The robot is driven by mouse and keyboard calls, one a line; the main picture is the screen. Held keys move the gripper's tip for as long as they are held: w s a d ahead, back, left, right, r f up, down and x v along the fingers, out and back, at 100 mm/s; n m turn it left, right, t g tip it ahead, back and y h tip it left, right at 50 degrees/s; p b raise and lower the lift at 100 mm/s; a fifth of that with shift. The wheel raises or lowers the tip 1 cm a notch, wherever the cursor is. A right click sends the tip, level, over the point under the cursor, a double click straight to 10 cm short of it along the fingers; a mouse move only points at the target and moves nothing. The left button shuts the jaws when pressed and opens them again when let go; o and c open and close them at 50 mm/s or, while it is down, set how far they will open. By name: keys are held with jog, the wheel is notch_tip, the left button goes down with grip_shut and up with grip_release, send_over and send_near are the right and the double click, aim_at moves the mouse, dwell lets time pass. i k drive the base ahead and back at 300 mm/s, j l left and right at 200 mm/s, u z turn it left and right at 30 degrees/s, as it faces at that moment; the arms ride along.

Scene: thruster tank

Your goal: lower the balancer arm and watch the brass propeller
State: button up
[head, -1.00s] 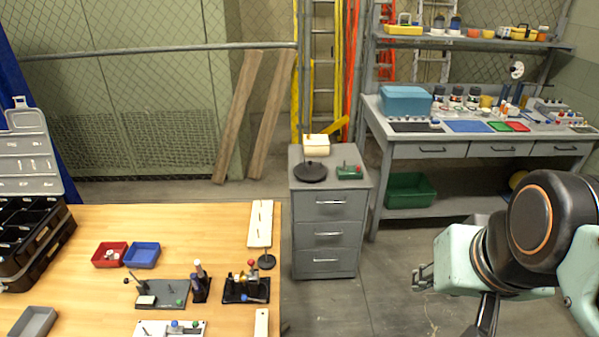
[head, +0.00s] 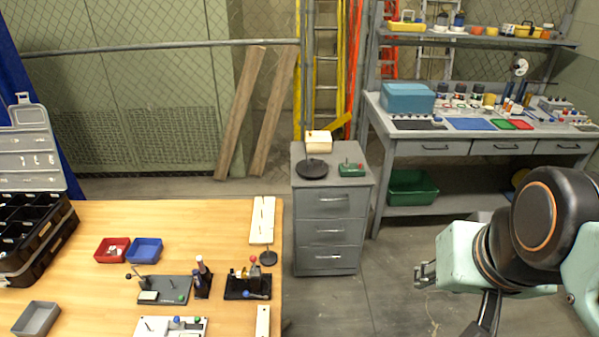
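A small device with a brass-coloured part (head: 245,272) stands on a black base at the right side of the wooden table; its details are too small to make out a propeller surely. Left of it, a grey plate (head: 172,290) carries a thin lever with a dark ball end (head: 129,276), tilted, and a pale block. I cannot tell which part is the balancer arm. My arm is at the right, over the floor and well away from the table. Dark parts at its lower end (head: 487,318) may be my gripper, cut by the bottom edge. Its fingers are not clear.
Red (head: 112,249) and blue (head: 145,251) trays, a grey tray (head: 36,318) and a black organiser (head: 30,240) occupy the table's left. A grey drawer cabinet (head: 330,232) stands beside the table. A workbench (head: 455,148) is behind. Floor is open between cabinet and arm.

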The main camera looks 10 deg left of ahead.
aim_at(255, 272)
jog(key=u, duration=1.2)
jog(key=z, duration=1.15)
jog(key=i+u, duration=0.15)
jog(key=u, duration=1.2)
